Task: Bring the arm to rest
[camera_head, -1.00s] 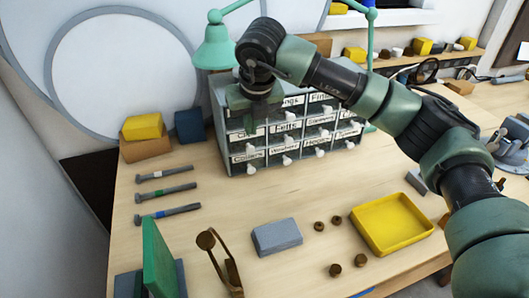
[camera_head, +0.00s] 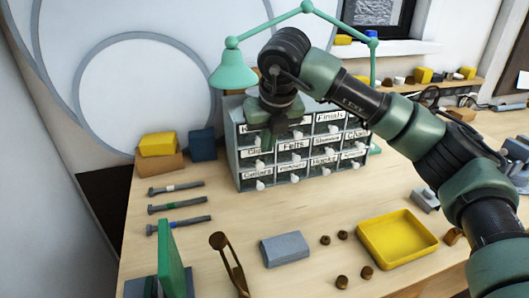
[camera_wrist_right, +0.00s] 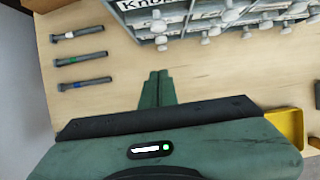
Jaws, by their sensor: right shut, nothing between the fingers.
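My right arm reaches in from the right in the head view. Its gripper (camera_head: 268,138) hangs in front of the upper left part of the labelled drawer cabinet (camera_head: 243,158), hiding some labels there. In the right wrist view the gripper fingers (camera_wrist_right: 158,76) are together, with nothing between them, over bare table top. The cabinet's lower drawers with white knobs show at the top of that view. I cannot tell from the head view whether the gripper touches the cabinet. My left gripper is not in view.
Several bolts (camera_head: 178,207) lie at the left of the table. A yellow tray (camera_head: 432,243), a grey block (camera_head: 284,250), small brown knobs (camera_head: 341,282) and a brass piece (camera_head: 228,262) lie in front. A green lamp (camera_head: 234,72) stands behind the cabinet.

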